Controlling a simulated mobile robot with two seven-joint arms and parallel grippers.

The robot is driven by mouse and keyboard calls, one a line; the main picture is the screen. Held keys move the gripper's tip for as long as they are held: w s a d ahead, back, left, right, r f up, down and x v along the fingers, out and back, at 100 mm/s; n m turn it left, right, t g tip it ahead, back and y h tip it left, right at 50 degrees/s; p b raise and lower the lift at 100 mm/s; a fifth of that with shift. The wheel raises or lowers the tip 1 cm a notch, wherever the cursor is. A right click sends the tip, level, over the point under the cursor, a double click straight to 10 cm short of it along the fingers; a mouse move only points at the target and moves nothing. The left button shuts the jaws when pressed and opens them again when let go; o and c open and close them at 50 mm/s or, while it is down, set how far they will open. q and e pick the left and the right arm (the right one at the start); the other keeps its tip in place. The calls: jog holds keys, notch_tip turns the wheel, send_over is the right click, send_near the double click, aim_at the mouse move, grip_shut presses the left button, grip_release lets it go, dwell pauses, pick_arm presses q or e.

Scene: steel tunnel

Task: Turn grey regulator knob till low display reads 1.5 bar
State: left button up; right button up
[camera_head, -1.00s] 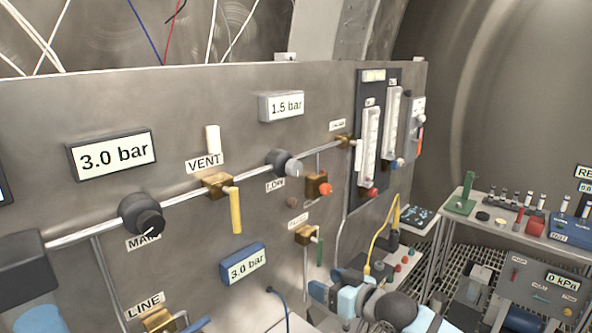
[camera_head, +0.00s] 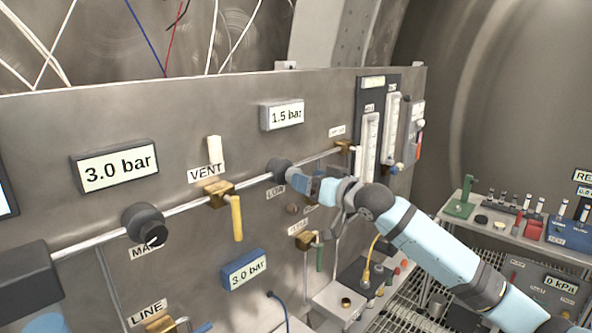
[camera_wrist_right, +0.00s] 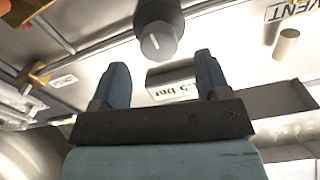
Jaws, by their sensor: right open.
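The low display (camera_head: 285,116) on the steel panel reads 1.5 bar. Below it, on the pipe, sits the dark low regulator (camera_head: 279,168); its grey knob is mostly hidden behind my gripper in the head view. In the right wrist view the grey knob (camera_wrist_right: 158,42) shows clearly, with a pale pointer line. My right gripper (camera_wrist_right: 160,63) is open and empty, its two blue fingers apart. The knob lies ahead of the fingertips, roughly between them, and appears clear of both. The low display (camera_wrist_right: 172,84) shows upside down, partly cut off. My left gripper is not in view.
A dark main regulator (camera_head: 144,225) with a 3.0 bar display (camera_head: 115,164) stands to the left. A yellow vent lever (camera_head: 236,217) hangs beside the low regulator. A blue 3.0 bar display (camera_head: 244,269) is below. Flow tubes (camera_head: 369,148) stand to the right.

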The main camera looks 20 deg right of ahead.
jog(key=shift+p+x, duration=0.4)
jog(key=shift+x, duration=1.9)
jog(key=c, duration=0.9)
jog(key=shift+r+p, duration=0.1)
jog(key=shift+p, duration=0.35)
jog(key=shift+n, duration=0.3)
